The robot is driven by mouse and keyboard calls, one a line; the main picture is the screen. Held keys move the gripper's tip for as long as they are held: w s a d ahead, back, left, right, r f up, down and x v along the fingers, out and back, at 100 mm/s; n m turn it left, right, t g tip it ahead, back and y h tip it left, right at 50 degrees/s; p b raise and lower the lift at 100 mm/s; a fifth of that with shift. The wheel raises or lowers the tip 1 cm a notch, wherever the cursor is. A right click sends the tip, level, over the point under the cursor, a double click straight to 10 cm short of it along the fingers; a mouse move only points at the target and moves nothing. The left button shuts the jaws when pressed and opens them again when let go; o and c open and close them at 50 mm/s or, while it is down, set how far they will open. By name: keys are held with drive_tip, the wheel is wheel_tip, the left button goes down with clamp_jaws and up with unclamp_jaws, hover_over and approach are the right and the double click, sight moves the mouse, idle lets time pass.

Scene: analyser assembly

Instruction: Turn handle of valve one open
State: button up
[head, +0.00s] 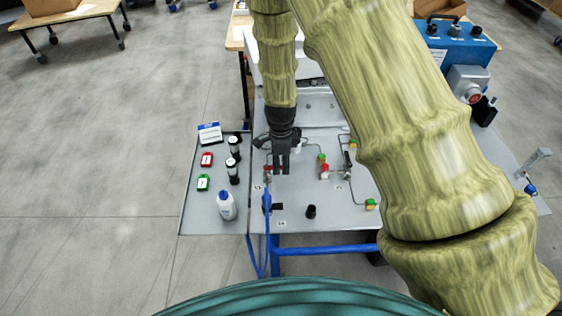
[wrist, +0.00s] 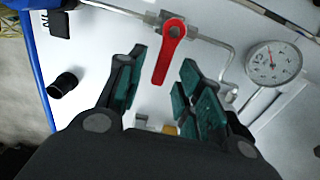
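A red valve handle (wrist: 168,52) sits on a metal pipe fitting in the wrist view. Its lever points toward my gripper (wrist: 155,88), between the two fingertips but apart from them. My gripper is open, with green-padded fingers, and holds nothing. In the head view my gripper (head: 281,170) hangs over the left part of the grey panel (head: 330,200). A small red part (head: 267,168) shows just left of the fingers there. I cannot tell which valve carries the number one.
A pressure gauge (wrist: 273,63) stands right of the handle, with pipes around it. A black knob (wrist: 62,85) is on the panel at left. Bottles (head: 227,205) and small red and green items stand on the left side shelf. A blue case (head: 455,42) is at back right.

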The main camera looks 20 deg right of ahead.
clamp_jaws()
drive_tip(key=shift+w, duration=0.1)
drive_tip(key=n, duration=0.1)
drive_tip(key=w+n, duration=0.1)
drive_tip(key=n, duration=0.1)
drive_tip(key=shift+w+d+n, duration=0.1)
drive_tip(key=shift+w+n, duration=0.1)
drive_tip(key=shift+n, duration=0.1)
drive_tip(key=n, duration=0.2)
drive_tip(key=w+n, duration=0.1)
drive_tip(key=shift+w+n+b, duration=0.25)
drive_tip(key=shift+n+b, duration=0.1)
drive_tip(key=shift+n, duration=0.05)
drive_tip(key=n, duration=0.1)
drive_tip(key=w+a+n, duration=0.1)
drive_tip(key=n, duration=0.3)
drive_tip(key=shift+w+a+b, duration=0.25)
drive_tip(key=shift+w+b, duration=0.1)
drive_tip(key=shift+b, duration=0.05)
drive_tip(key=shift+w+a+n+b, duration=0.15)
drive_tip(key=shift+a+n, duration=0.15)
drive_tip(key=shift+n, duration=0.65)
drive_tip(key=shift+w+a+n+b, duration=0.1)
drive_tip(key=shift+w+a+n, duration=0.15)
drive_tip(key=shift+n, duration=0.65)
drive_tip(key=shift+w+a+n+b, duration=0.1)
drive_tip(key=shift+a+n, duration=0.25)
drive_tip(key=shift+n, duration=0.6)
